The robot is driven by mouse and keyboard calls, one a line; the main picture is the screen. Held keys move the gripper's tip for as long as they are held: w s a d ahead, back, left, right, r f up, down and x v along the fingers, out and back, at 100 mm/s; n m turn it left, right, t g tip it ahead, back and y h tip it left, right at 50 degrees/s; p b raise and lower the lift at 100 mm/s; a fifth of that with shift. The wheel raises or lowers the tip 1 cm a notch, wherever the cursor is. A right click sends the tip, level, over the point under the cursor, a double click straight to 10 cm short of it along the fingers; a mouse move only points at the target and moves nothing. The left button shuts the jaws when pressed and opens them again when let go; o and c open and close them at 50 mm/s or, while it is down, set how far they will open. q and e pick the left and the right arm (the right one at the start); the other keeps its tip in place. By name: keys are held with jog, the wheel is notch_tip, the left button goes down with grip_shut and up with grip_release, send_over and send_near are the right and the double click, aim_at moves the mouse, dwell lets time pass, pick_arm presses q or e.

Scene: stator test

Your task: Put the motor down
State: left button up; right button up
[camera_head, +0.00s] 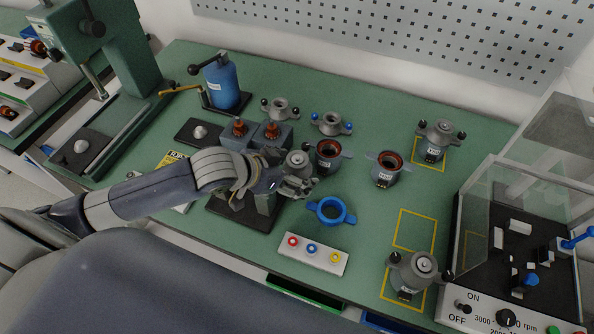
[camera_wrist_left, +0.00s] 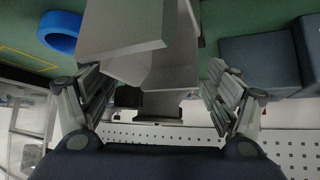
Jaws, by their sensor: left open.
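My left gripper (camera_head: 292,186) is over the middle of the bench, beside a grey fixture (camera_head: 262,203) on a black base. In the left wrist view the gripper's fingers (camera_wrist_left: 158,92) stand apart on either side of grey blocky metal (camera_wrist_left: 140,30). Whether they touch it I cannot tell. A grey motor-like part (camera_head: 297,160) shows just behind the gripper, partly hidden. One grey motor (camera_head: 412,271) stands in the front yellow square at the right. Another grey motor (camera_head: 438,140) stands in the back yellow square. My right gripper is not in view.
Two housings with copper windings (camera_head: 328,155) (camera_head: 387,168) stand behind and right of the gripper. A blue ring (camera_head: 331,210) and a button box (camera_head: 312,255) lie in front. The middle yellow square (camera_head: 414,230) looks empty. A clear-walled tester (camera_head: 515,250) stands right, a green press (camera_head: 110,95) left.

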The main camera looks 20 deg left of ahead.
pick_arm(q)
jog(key=shift+x, duration=1.3)
jog(key=c, duration=1.5)
jog(key=shift+r, duration=0.15)
grip_shut()
notch_tip(320, 180, up, 10)
jog(key=shift+w+f, duration=0.1)
jog(key=shift+r+p, duration=0.3)
jog(key=w+a+r+n+y, duration=0.1)
jog(key=w+r+n+y, duration=0.1)
jog(key=r, duration=0.6)
jog(key=w+a+r+n+t+y, duration=0.1)
jog(key=w+r+n+y, duration=0.1)
jog(key=r, duration=0.7)
jog(key=shift+r+n, duration=0.25)
jog(key=shift+n, duration=0.45)
